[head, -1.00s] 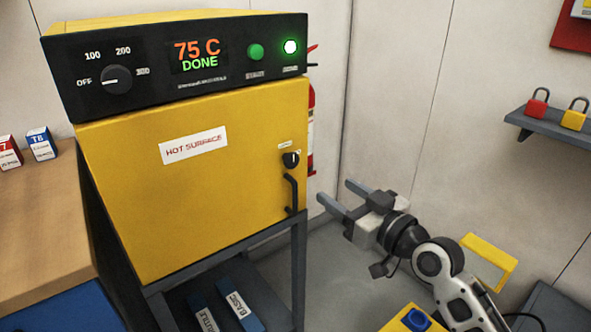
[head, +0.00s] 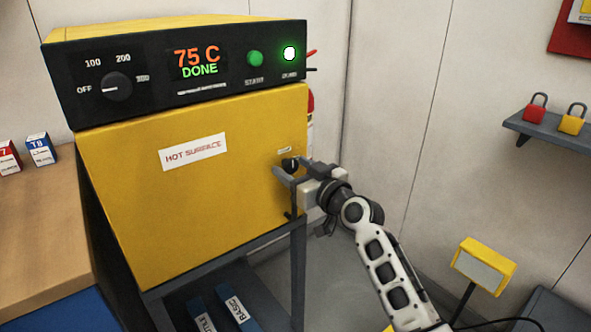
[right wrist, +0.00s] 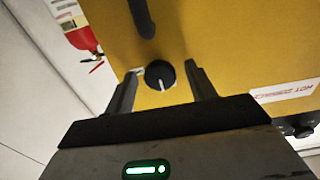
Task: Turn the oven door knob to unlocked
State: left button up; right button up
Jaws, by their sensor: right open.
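The yellow oven (head: 200,210) stands at the left with its door closed. The black door knob (head: 290,164) sits near the door's right edge, under a small label, partly behind my right gripper. My right gripper (head: 282,175) is open in front of the knob. In the wrist view its fingers (right wrist: 160,86) stand on either side of the knob, with gaps, not closed on it. The door handle (right wrist: 142,18) is just beyond the knob. My left gripper is not in view.
The control panel (head: 185,72) reads 75 C DONE, with a green button and a lit lamp. A wooden bench (head: 38,235) is at left. A shelf (head: 545,131) with padlocks is at right. A yellow-framed stand (head: 484,265) is at lower right. A red extinguisher (right wrist: 80,35) hangs behind the oven.

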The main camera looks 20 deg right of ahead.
jog(key=c, duration=1)
